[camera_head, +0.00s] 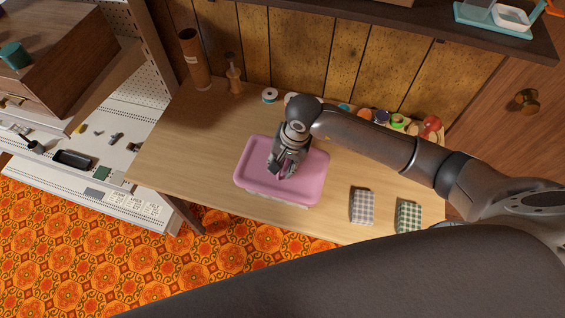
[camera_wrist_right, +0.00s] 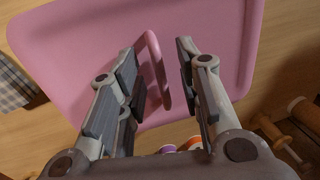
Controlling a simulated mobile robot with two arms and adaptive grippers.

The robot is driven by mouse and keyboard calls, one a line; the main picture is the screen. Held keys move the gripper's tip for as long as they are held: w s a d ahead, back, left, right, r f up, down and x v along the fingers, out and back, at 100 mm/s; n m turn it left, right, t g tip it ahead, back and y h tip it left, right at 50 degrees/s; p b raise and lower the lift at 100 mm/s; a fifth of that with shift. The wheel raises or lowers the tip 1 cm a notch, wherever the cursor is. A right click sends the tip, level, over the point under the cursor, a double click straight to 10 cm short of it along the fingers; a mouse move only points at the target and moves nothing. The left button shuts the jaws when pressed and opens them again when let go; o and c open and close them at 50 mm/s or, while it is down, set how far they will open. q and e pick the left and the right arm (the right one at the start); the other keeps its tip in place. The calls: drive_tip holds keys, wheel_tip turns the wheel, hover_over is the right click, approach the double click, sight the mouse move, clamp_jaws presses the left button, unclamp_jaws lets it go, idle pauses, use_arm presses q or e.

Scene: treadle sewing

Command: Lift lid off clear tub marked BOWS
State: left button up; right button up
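The tub's pink lid (camera_head: 255,170) lies on the wooden table in the head view, with a thin strip of the clear tub (camera_head: 277,198) showing under its front edge. No BOWS marking is readable. My right gripper (camera_head: 285,168) points down over the middle of the lid. In the right wrist view, the pink lid (camera_wrist_right: 85,45) carries a thin upright pink handle (camera_wrist_right: 157,70). The open fingers of the right gripper (camera_wrist_right: 160,80) stand on either side of the handle, with gaps visible. My left gripper is not in view.
Two checked fabric blocks, one grey (camera_head: 362,206) and one green (camera_head: 409,216), sit to the right of the tub. Several thread spools (camera_head: 398,121) line the table's back. A brown cylinder (camera_head: 194,60) and a wooden spindle (camera_head: 235,75) stand back left. A dark shelf (camera_head: 400,20) overhangs the back.

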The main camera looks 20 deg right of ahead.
drive_tip(key=shift+f, duration=0.1)
drive_tip(key=shift+c, duration=0.5)
clamp_jaws()
